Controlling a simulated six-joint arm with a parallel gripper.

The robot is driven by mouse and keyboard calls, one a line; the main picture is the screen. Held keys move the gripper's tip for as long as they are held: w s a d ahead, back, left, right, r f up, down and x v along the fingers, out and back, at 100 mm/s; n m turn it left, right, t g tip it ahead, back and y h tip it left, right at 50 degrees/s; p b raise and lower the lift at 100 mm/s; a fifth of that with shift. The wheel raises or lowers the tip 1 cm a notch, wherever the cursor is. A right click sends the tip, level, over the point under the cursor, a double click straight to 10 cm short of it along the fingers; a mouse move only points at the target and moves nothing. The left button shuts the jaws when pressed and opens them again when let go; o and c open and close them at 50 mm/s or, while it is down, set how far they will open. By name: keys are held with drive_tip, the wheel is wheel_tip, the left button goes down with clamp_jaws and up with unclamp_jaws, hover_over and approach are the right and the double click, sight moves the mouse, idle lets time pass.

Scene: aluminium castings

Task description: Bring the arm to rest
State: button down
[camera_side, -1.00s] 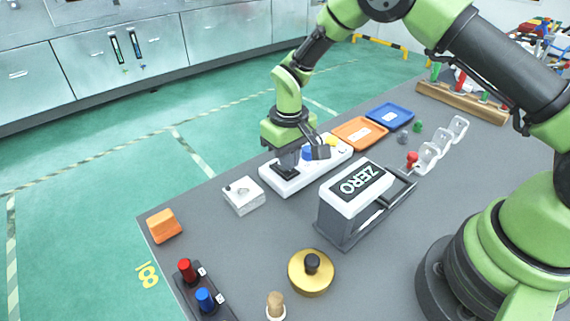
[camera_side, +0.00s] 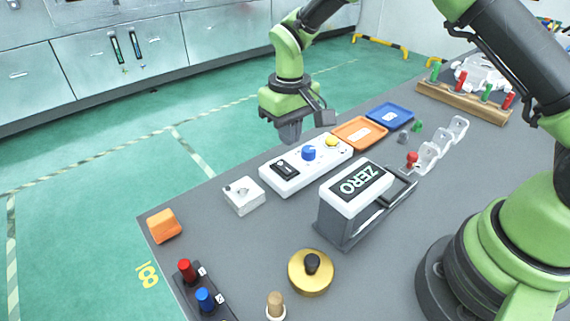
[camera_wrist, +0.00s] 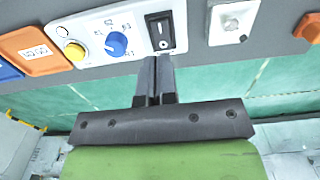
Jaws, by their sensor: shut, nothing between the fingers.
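My gripper (camera_side: 290,131) is shut and empty. In the side view it hangs in the air above and behind the white control box (camera_side: 283,179), clear of it. The wrist view shows the shut fingers (camera_wrist: 154,68) pointing toward the box's black rocker switch (camera_wrist: 160,31). The box also carries a blue knob (camera_side: 308,153) and a yellow button (camera_side: 331,141). The wrist view shows the knob (camera_wrist: 116,43) and the button (camera_wrist: 75,51) beside the switch.
A small white box (camera_side: 243,196) and an orange block (camera_side: 163,225) lie to the left. The ZERO box (camera_side: 340,222) stands in front. Orange (camera_side: 360,133) and blue (camera_side: 390,114) trays lie behind right. A brass lidded disc (camera_side: 301,279) is near the front. Space above the table is free.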

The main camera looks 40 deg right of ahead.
drive_tip(key=s+d+r+m+t+y, duration=0.1)
drive_tip(key=s+r+t, duration=0.2)
drive_tip(key=s+r, duration=0.55)
drive_tip(key=s+d+r+m+t+y, duration=0.15)
drive_tip(key=s+r, duration=0.45)
drive_tip(key=r, duration=0.6)
drive_tip(key=s+m+t, duration=0.1)
drive_tip(key=s+t, duration=0.1)
drive_tip(key=s, duration=0.7)
drive_tip(key=shift+d+t, duration=0.15)
drive_tip(key=shift+t, duration=0.2)
drive_tip(key=shift+w+m+h, duration=0.1)
drive_tip(key=shift+m+h, duration=0.15)
drive_tip(key=shift+m, duration=0.1)
